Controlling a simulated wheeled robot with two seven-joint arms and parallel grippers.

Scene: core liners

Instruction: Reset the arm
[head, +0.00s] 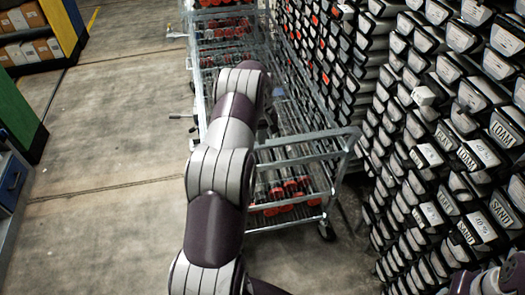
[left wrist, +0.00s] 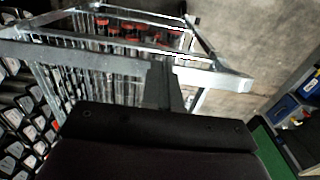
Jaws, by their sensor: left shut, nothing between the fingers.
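My left arm reaches up the middle of the head view and bends over at the top. Its gripper is mostly hidden behind the arm links there. In the left wrist view the left gripper (left wrist: 172,84) is shut and empty, its dark fingers close together. Its fingers show in front of the top rails of a metal cart (left wrist: 60,48); I cannot tell whether they touch. The same cart (head: 312,148) stands under and right of the arm in the head view. My right gripper is not in view; only part of my right arm shows at the bottom right.
The cart carries core liners with red ends (head: 290,190). A wall rack of labelled dark core trays (head: 440,150) lines the right side. Shelving with boxes (head: 30,35) stands top left, with a green panel (head: 15,115) below. The concrete floor (head: 110,150) at left is clear.

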